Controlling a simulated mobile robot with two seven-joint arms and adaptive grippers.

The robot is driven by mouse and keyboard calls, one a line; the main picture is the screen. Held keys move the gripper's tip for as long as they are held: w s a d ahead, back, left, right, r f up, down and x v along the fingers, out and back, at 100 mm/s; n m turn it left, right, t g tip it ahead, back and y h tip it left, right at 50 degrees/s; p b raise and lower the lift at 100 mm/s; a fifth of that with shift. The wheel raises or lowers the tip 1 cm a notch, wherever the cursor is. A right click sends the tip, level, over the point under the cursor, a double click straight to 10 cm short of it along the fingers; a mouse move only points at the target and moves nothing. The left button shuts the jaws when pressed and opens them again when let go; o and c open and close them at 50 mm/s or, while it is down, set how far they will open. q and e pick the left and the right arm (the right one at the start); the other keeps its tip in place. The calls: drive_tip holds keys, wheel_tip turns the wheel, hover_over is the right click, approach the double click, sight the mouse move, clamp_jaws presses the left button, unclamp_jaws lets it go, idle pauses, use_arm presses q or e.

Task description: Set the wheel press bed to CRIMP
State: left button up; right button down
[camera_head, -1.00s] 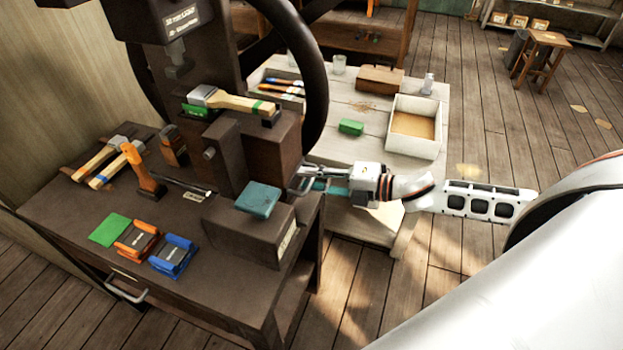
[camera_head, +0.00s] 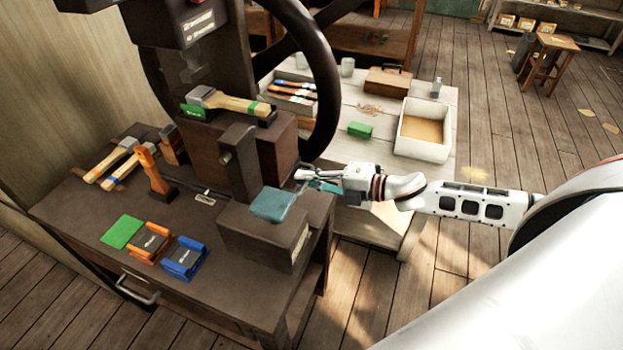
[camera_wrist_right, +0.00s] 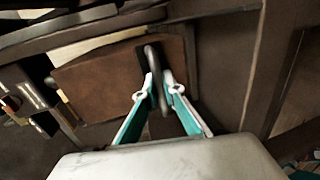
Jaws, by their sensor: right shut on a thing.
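The wheel press (camera_head: 215,60) is a dark brown column with a large black handwheel (camera_head: 325,75) on its right. A label plate (camera_head: 197,24) on it is too small to read. A slotted bed strip with a small metal plate (camera_head: 205,199) lies at its foot. My right gripper (camera_head: 312,180) is at the right side of the press, behind a teal-topped block. In the right wrist view its teal fingers (camera_wrist_right: 160,88) are shut on a grey metal handle (camera_wrist_right: 153,62) in front of a brown panel (camera_wrist_right: 110,75). No CRIMP marking is readable. My left gripper is out of view.
The dark bench (camera_head: 75,215) holds hammers (camera_head: 110,160), a teal pad (camera_head: 273,204) on a block, a green square (camera_head: 122,232) and orange and blue fixtures (camera_head: 184,258). A pale table (camera_head: 385,95) behind carries a white tray (camera_head: 422,150) and a green block (camera_head: 360,130).

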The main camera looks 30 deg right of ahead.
drive_tip(key=shift+r, duration=0.1)
drive_tip(key=c, duration=2.2)
unclamp_jaws()
drive_tip(key=shift+w+a, duration=0.1)
drive_tip(key=shift+o, duration=0.2)
drive_tip(key=shift+w+a, duration=0.1)
drive_tip(key=v, duration=1.2)
